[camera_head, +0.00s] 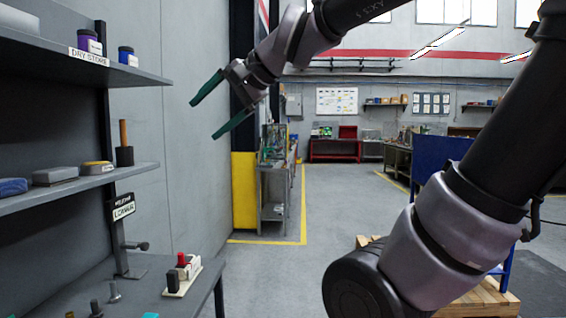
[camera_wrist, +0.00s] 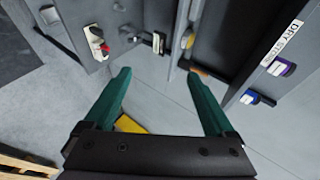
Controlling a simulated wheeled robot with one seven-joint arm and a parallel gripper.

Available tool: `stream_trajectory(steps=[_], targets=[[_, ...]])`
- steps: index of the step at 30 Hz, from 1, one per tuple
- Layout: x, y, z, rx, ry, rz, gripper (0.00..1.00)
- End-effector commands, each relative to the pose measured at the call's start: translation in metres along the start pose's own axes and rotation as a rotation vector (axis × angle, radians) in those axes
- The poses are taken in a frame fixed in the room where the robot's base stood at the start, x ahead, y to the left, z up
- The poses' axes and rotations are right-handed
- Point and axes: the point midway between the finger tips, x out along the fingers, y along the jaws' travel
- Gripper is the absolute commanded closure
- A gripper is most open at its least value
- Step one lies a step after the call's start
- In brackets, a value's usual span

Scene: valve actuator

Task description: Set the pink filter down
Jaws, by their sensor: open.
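I see no pink filter in either view. My gripper (camera_head: 204,120) is raised in the air, in front of the grey wall and to the right of the shelves. Its two green fingers are spread apart with nothing between them. The upper shelf (camera_head: 40,52), labelled DRY STORE, bears a purple jar (camera_head: 89,42) and a blue jar (camera_head: 127,56).
The middle shelf (camera_head: 140,172) holds a dark block with a brown handle (camera_head: 124,145) and several flat items. The bench (camera_head: 200,296) below carries a red-and-black switch piece (camera_head: 182,273) and metal pegs. A wooden pallet (camera_head: 480,300) stands right. The floor between is clear.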

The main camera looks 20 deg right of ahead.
Motion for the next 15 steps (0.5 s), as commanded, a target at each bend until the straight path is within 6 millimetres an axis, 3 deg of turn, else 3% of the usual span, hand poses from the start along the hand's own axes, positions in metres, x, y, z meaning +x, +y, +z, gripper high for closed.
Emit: stream_trajectory(steps=[1, 3, 6, 10, 15], targets=[[-0.01, 0.039, -0.012, -0.091, 0.044, 0.088, 0.11], [-0.023, 0.086, -0.022, -0.215, 0.073, 0.211, 0.11], [-0.04, 0.136, -0.029, -0.336, 0.086, 0.352, 0.11], [-0.052, 0.169, -0.033, -0.415, 0.084, 0.451, 0.11], [-0.055, 0.175, -0.033, -0.432, 0.08, 0.472, 0.11]])
